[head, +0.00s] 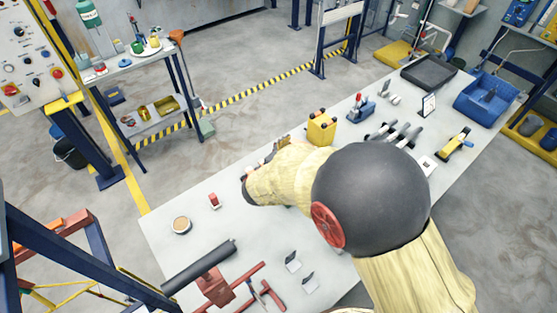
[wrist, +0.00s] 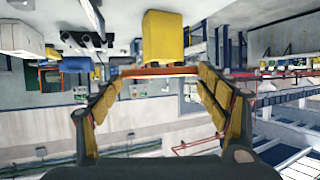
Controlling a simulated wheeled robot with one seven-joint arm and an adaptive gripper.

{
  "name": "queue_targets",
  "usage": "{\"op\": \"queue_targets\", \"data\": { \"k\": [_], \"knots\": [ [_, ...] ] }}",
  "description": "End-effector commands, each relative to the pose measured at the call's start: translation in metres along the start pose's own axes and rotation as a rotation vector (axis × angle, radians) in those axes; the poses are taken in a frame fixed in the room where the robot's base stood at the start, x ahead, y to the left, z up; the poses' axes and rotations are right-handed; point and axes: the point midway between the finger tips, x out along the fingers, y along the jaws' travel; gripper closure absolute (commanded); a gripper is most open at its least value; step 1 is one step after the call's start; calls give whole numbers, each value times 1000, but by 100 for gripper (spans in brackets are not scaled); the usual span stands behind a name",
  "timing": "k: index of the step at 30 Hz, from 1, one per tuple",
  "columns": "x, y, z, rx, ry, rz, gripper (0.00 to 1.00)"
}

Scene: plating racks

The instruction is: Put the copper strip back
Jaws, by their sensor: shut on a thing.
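The copper strip (wrist: 160,71) shows in the wrist view as a thin orange-brown bar lying crosswise between my fingertips. My gripper (wrist: 161,78) is shut on it, with one finger at each end. In the head view my gripper (head: 284,145) is over the workbench, mostly hidden by my own arm, and I cannot make out the strip there. A yellow block (head: 322,130) with dark knobs on top stands on the bench just right of my gripper. A yellow block (wrist: 165,38) also shows just beyond the strip in the wrist view, which looks upside down. I cannot tell whether they touch.
The workbench (head: 160,245) holds a tan-filled cup (head: 181,225), a small red item (head: 214,201) and a dark roller on a red stand (head: 212,284). Further back are dark-handled tools (head: 395,133), a black tray (head: 428,73) and a blue bin (head: 487,105).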

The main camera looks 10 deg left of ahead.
Motion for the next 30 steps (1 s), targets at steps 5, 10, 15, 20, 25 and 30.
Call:
{"op": "queue_targets", "data": {
  "k": [5, 10, 15, 20, 25, 30],
  "knots": [
    [8, -40, 21, -1, 0, -1, 65],
    [18, -63, 48, 0, 1, 0, 65],
    [23, -74, 59, 1, 1, 0, 65],
    [25, -81, 65, 1, 1, -1, 65],
    [35, -84, 89, -2, 0, 0, 65],
    [39, -84, 98, 1, 1, -1, 65]
  ]
}}
